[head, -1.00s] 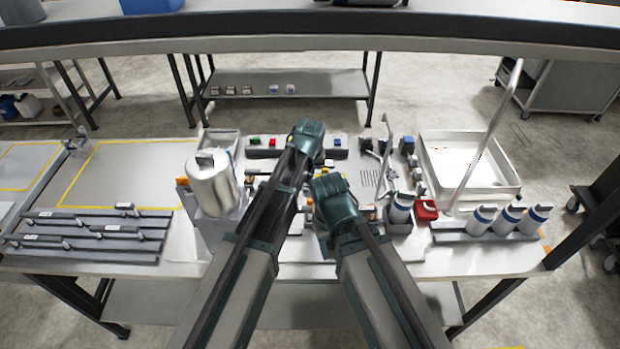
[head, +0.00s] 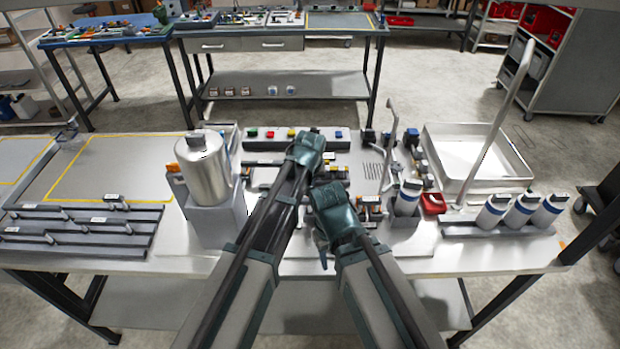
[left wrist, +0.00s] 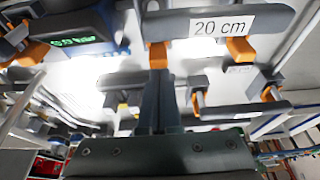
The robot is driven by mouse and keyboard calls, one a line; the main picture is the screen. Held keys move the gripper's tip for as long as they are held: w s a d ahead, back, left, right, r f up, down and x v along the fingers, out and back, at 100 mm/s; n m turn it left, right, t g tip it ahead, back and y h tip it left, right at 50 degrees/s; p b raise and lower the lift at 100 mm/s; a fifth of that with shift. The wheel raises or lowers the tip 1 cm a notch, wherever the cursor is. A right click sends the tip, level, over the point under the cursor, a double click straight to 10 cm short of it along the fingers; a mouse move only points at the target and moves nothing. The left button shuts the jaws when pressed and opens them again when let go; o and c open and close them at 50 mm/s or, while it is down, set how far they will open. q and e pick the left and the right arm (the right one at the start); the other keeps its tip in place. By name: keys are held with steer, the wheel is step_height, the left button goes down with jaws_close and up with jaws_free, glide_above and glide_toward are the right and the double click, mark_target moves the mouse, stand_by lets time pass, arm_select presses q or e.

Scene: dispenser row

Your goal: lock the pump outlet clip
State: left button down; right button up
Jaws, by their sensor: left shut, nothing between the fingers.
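My left gripper (left wrist: 158,105) is shut and empty in the left wrist view. Its dark fingertips point at an orange clip-like piece (left wrist: 157,56) under a grey bar labelled 20 cm (left wrist: 222,24). A second orange piece (left wrist: 240,48) sits to its right. I cannot tell which piece is the pump outlet clip, or whether the fingertips touch one. In the head view the left gripper (head: 307,148) is over the middle of the bench, its fingertips hidden. My right gripper (head: 333,203) is nearer the front, and its jaws cannot be made out.
A metal cylinder (head: 203,168) on a grey block stands left of my arms. A button row (head: 262,142) lies behind. White bottles (head: 524,207), a red container (head: 433,203) and a white tray (head: 455,180) are at the right. A yellow-outlined area (head: 120,165) at the left is clear.

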arm_select(q)
steer(key=shift+f, duration=0.1)
arm_select(e)
steer(key=shift+w, duration=0.1)
arm_select(q)
steer(key=s, duration=0.3)
steer(key=shift+s, duration=0.1)
steer(key=shift+w, duration=0.2)
steer(key=shift+w, duration=0.65)
steer(key=w, duration=0.2)
steer(key=shift+w, duration=0.4)
arm_select(e)
steer(key=shift+d, duration=0.1)
arm_select(q)
steer(key=p+v, duration=0.9)
steer(key=v, duration=0.1)
arm_select(e)
step_height(320, 180, up, 10)
steer(key=shift+f, duration=0.25)
